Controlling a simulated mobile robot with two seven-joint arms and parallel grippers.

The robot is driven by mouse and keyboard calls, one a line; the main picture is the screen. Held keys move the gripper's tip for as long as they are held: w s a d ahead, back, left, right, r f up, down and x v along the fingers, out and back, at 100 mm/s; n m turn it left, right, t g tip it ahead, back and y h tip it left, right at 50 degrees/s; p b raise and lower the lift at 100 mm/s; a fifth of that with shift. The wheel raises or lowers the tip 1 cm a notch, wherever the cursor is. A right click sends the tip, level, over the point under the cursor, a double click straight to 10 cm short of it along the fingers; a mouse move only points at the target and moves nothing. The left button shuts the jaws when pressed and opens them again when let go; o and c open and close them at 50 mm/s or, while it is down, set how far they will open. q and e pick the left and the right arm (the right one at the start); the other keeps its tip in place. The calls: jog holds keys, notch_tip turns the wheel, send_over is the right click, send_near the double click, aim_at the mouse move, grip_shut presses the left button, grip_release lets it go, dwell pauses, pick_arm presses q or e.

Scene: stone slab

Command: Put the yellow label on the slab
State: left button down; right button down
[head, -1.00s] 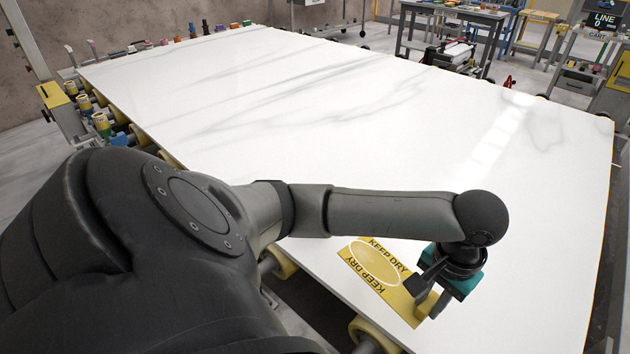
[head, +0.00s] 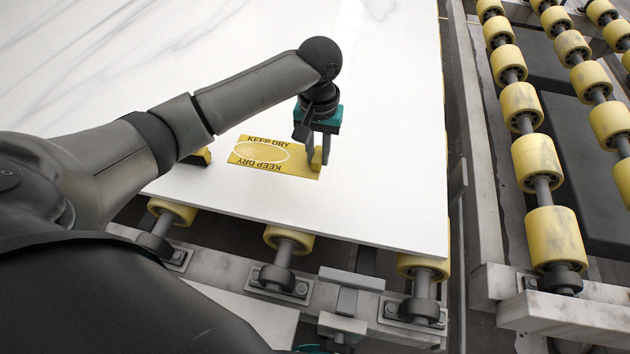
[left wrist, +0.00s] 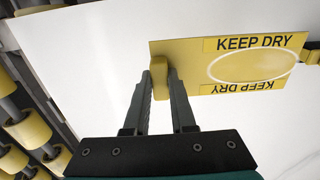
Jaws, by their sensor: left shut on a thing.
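The yellow label (head: 243,157) is a flat rectangle with a white oval outline and KEEP DRY printed twice. It is over the white slab (head: 384,160), near the slab's front edge. I cannot tell whether it touches the slab. My left gripper (head: 318,158) is shut on the yellow block at the label's right end. In the left wrist view, the gripper's fingers (left wrist: 161,98) stand on both sides of this block, and the label (left wrist: 192,50) extends to the right.
Yellow rollers (head: 288,239) on a grey frame run along the slab's front edge. A roller conveyor (head: 537,163) stands to the right, across a gap. The slab right of my gripper is bare.

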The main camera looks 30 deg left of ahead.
pick_arm(q)
jog(key=b, duration=0.1)
send_over(318, 192)
notch_tip(318, 192, down, 7)
jog(key=shift+s+r, duration=0.1)
jog(key=shift+r, duration=0.05)
notch_tip(318, 192, down, 4)
jog(key=shift+r+b, duration=0.25)
jog(key=shift+b, duration=0.45)
jog(key=shift+f, duration=0.25)
jog(key=shift+f, duration=0.15)
jog(key=c, duration=0.8)
grip_release()
jog(key=shift+o, duration=0.2)
notch_tip(318, 192, up, 12)
jog(key=p, duration=0.3)
jog(key=shift+r, duration=0.2)
